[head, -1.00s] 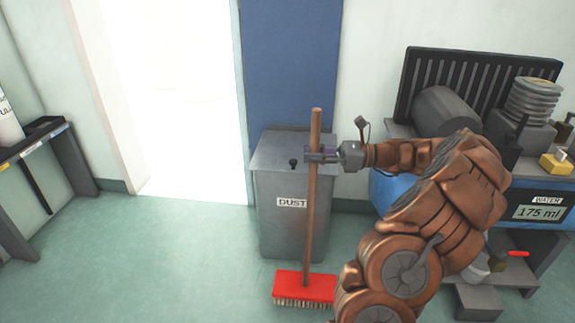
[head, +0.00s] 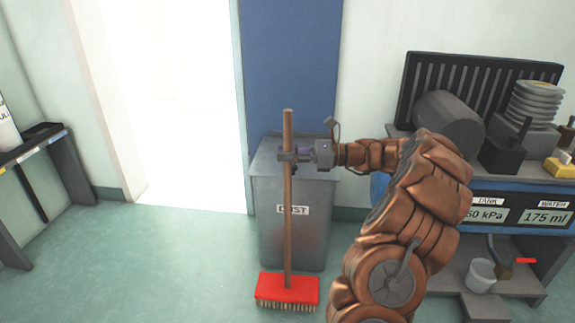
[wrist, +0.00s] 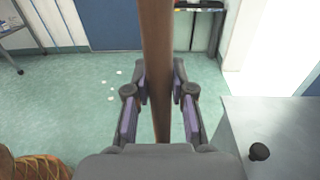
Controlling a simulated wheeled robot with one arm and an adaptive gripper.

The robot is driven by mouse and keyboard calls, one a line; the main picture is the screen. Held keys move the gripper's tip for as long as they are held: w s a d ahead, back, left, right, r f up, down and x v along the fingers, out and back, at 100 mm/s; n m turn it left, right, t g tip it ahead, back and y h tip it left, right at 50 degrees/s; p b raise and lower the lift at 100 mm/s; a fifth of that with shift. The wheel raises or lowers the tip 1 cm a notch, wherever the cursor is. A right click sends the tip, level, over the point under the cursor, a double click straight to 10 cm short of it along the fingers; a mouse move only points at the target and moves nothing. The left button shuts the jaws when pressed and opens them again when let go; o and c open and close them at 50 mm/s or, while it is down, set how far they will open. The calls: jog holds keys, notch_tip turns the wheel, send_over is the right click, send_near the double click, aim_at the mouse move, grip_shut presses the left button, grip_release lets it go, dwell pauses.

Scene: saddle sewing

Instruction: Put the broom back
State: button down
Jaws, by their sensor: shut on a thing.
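The broom has a brown wooden handle (head: 288,215) and a red head (head: 287,289) with pale bristles. It stands upright in front of the grey dust bin (head: 262,230), its head at or just above the floor; I cannot tell which. My gripper (head: 287,157) is shut around the upper handle, a little below its top end. In the wrist view the handle (wrist: 157,60) runs between the purple-padded fingers of my gripper (wrist: 160,92), and the broom head is out of sight.
The bin's lid with a black knob shows in the wrist view (wrist: 259,152). A bright doorway (head: 185,110) is at the left and a shelf (head: 40,150) further left. A machine bench (head: 500,215) with a bucket (head: 482,276) stands at the right. Small white bits (wrist: 110,98) lie on the floor.

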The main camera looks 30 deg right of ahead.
notch_tip(320, 180, down, 2)
jog(key=shift+f+b, duration=0.15)
jog(key=shift+b, duration=0.5)
jog(key=c, duration=1)
grip_release()
jog(key=shift+f, duration=0.15)
jog(key=p+v, duration=0.4)
jog(key=v, duration=0.8)
